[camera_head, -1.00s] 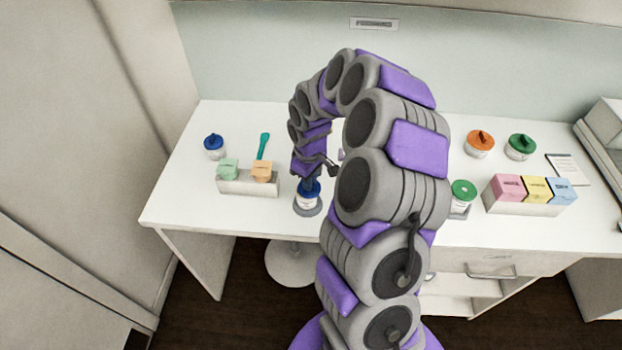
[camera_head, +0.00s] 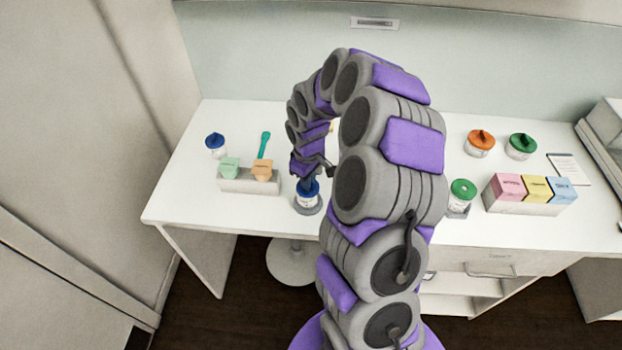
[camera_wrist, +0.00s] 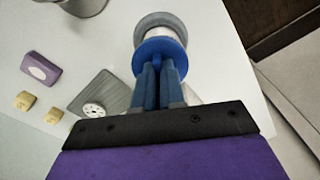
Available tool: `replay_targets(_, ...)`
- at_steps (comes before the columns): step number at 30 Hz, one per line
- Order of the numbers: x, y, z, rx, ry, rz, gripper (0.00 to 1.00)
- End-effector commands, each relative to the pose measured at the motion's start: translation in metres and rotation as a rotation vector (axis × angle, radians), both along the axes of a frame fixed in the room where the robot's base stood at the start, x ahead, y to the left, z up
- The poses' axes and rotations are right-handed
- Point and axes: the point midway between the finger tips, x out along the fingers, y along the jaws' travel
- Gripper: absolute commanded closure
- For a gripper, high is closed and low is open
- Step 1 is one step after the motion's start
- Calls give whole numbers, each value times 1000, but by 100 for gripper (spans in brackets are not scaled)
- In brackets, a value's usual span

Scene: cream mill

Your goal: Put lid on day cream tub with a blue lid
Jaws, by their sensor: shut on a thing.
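A white tub (camera_head: 307,202) stands on a round grey base (camera_head: 308,210) near the front edge of the desk. A blue lid (camera_head: 308,187) is at its top, and my gripper (camera_head: 306,180) is above it. In the wrist view the blue fingers of my gripper (camera_wrist: 158,68) are close together and shut on the blue lid (camera_wrist: 160,50). The white tub (camera_wrist: 158,35) shows just beyond the lid, on its grey base (camera_wrist: 165,20). The lid looks to be on or against the tub's rim; I cannot tell how firmly it sits.
Another blue-lidded tub (camera_head: 215,145) stands at the left. A pale holder (camera_head: 248,185) carries green and orange blocks. Orange-lidded (camera_head: 480,143), green-lidded (camera_head: 521,146) and another green-topped tub (camera_head: 461,195) stand right, near a holder (camera_head: 525,207) with coloured blocks. The wrist view shows a grey plate (camera_wrist: 100,92).

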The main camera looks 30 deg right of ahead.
Motion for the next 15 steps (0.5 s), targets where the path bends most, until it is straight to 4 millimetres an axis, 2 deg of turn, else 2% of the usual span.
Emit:
replay_targets(1, -9, 8, -14, 14, 35, 5, 100)
replay_targets(14, -9, 11, -21, 17, 51, 7, 100)
replay_targets(15, -9, 11, -21, 18, 52, 7, 87)
